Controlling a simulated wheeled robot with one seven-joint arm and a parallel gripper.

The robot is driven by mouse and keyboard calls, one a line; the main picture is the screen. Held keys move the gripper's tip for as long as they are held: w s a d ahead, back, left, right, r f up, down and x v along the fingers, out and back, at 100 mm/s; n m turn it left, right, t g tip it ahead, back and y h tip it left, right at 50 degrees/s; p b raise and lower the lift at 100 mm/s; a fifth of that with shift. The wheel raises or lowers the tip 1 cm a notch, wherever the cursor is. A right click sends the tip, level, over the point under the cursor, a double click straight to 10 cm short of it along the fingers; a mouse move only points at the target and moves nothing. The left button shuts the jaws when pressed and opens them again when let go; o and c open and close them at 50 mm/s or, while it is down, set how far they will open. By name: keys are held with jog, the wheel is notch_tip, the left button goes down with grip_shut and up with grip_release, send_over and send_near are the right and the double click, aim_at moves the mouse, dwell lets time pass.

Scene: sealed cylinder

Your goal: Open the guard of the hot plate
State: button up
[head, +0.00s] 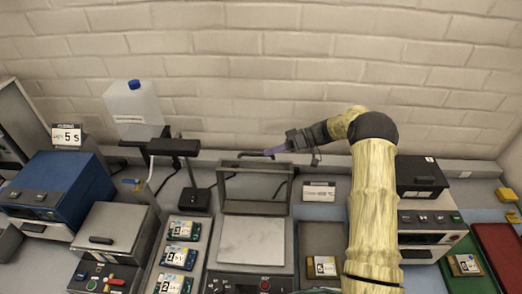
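The hot plate (252,242) stands at the middle of the bench, its pale flat top uncovered. Its guard (255,184), a dark frame with a clear pane, stands roughly upright along the plate's back edge. A dark bar, seemingly the guard's handle (253,154), shows at the guard's top. My gripper (270,153) reaches in from the right at the guard's top edge, its tip beside that bar. The fingers are small and seen side-on, so I cannot tell whether they are open, shut or touching the bar.
My arm passes over the bench right of the hot plate. A blue box device (62,184) and a grey lidded device (113,229) stand left. Several labelled packs (178,258) lie nearer the plate. A white jug (133,107) stands behind, and a red tray (497,255) is far right.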

aim_at(261, 154)
jog(key=p+x, duration=0.1)
jog(key=x, duration=0.3)
jog(key=shift+w, duration=0.1)
jog(key=shift+c, duration=1.4)
jog(key=shift+a, duration=0.1)
jog(key=c, duration=0.4)
jog(key=shift+s, duration=0.2)
grip_shut()
jog(key=shift+f, duration=0.1)
